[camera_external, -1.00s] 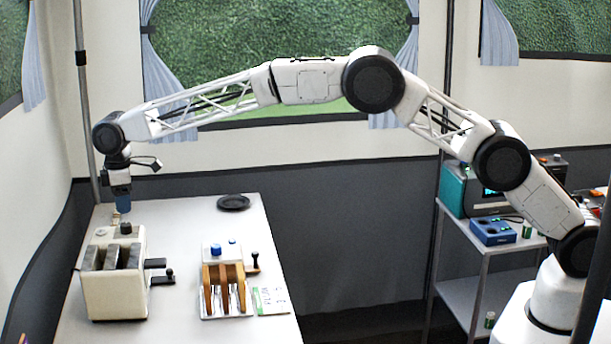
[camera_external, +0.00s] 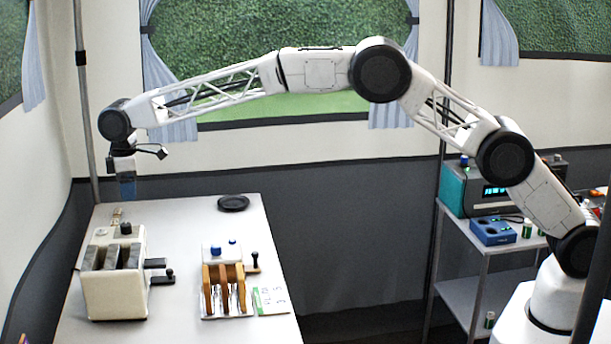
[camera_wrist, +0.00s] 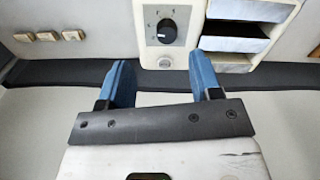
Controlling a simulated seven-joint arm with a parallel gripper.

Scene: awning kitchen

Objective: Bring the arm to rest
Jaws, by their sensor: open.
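My gripper (camera_external: 126,186) hangs fingers-down above the back left part of the white table (camera_external: 185,225), behind the toaster. In the wrist view its two blue fingers (camera_wrist: 160,85) are spread apart with nothing between them. The arm reaches across from its base at the lower right, raised high over the table. The cream toaster (camera_external: 118,290) has a dark knob and dark slots; its knob side shows beyond the fingers in the wrist view (camera_wrist: 147,35). Small tan pieces (camera_external: 117,214) lie on the table below the gripper; several show at the upper left of the wrist view (camera_wrist: 47,36).
A rack with brown slices (camera_external: 224,290), a card (camera_external: 270,300) and a black round dish (camera_external: 233,203) are on the table. A shelf cart (camera_external: 478,255) with a teal device (camera_external: 455,190) and blue box (camera_external: 492,231) stands right. Table between dish and toaster is clear.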

